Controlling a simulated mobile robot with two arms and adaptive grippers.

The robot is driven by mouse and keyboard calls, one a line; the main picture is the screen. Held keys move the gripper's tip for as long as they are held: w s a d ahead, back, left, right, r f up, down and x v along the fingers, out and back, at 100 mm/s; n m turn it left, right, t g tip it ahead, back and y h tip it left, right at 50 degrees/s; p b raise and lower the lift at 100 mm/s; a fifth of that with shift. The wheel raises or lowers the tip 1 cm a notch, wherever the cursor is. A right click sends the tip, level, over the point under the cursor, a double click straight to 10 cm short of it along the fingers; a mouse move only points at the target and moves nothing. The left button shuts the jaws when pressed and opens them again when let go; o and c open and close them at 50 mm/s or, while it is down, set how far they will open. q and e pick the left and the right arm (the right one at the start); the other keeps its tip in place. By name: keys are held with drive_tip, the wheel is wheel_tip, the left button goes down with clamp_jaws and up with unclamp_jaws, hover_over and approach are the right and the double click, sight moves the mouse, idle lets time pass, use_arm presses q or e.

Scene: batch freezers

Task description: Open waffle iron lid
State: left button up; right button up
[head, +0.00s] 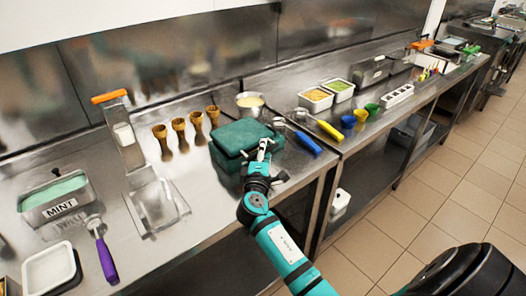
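The waffle iron (236,139) is a dark green box on the steel counter, near its front edge. Its lid lies down over the base, and a dark seam shows along the front side. My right gripper (264,150) is at the front right edge of the lid and covers part of it. I cannot tell whether the gripper touches the lid or its handle, or whether its fingers are open or shut. My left gripper is not in view.
Several waffle cones (180,133) stand behind left of the iron, and a metal bowl (250,104) behind it. A blue-handled scoop (308,143) lies to its right. A clear stand (157,205) and a mint tub (56,199) are at the left.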

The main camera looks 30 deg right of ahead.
clamp_jaws()
idle(0.4)
